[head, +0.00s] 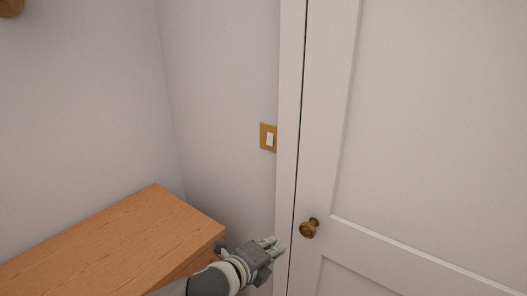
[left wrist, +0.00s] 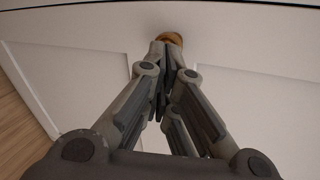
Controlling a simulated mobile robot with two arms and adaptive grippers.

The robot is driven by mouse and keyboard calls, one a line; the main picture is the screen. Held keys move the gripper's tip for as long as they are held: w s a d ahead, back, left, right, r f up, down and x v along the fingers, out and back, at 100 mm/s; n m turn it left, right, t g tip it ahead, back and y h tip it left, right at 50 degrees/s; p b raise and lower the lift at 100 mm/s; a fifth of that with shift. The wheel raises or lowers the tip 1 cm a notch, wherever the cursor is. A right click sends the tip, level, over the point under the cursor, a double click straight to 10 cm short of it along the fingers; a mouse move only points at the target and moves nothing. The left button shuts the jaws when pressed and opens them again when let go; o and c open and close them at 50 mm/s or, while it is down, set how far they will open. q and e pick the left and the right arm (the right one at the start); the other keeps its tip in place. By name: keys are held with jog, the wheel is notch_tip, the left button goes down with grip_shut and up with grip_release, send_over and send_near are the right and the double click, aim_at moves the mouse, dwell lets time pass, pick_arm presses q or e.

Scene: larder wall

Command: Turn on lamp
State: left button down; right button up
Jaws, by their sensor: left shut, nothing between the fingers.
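A light switch (head: 269,138) with a white rocker on a brass-coloured plate is on the wall, just left of the door frame. No lamp is in view. My left gripper (head: 279,247) is shut and empty, low in front of the door's left edge. It is below the switch and left of the round door knob, apart from the switch. In the left wrist view the closed fingers (left wrist: 163,85) point toward the brown knob (left wrist: 170,38), which they partly cover. My right gripper is not in view.
A white panelled door (head: 430,120) with a wooden knob (head: 309,228) fills the right side and is closed. A wooden cabinet top (head: 120,240) stands at the lower left, beside my left arm. The wall around the switch is clear.

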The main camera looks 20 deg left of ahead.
pick_arm(q)
jog(key=w+a+r+m+t, duration=0.1)
jog(key=w+a+r+m, duration=0.4)
jog(key=a+r+m, duration=0.2)
jog(key=w+a+r+m+t+h, duration=0.1)
jog(key=w+a+r+m, duration=0.4)
jog(key=a+r+m, duration=0.2)
jog(key=shift+r+m+t, duration=0.3)
jog(key=shift+r+m, duration=0.15)
jog(key=shift+m, duration=0.35)
jog(key=shift+w+a, duration=0.1)
jog(key=shift+w, duration=0.05)
jog(key=p, duration=0.3)
send_near(271, 148)
jog(key=x, duration=0.6)
jog(key=shift+w, duration=0.15)
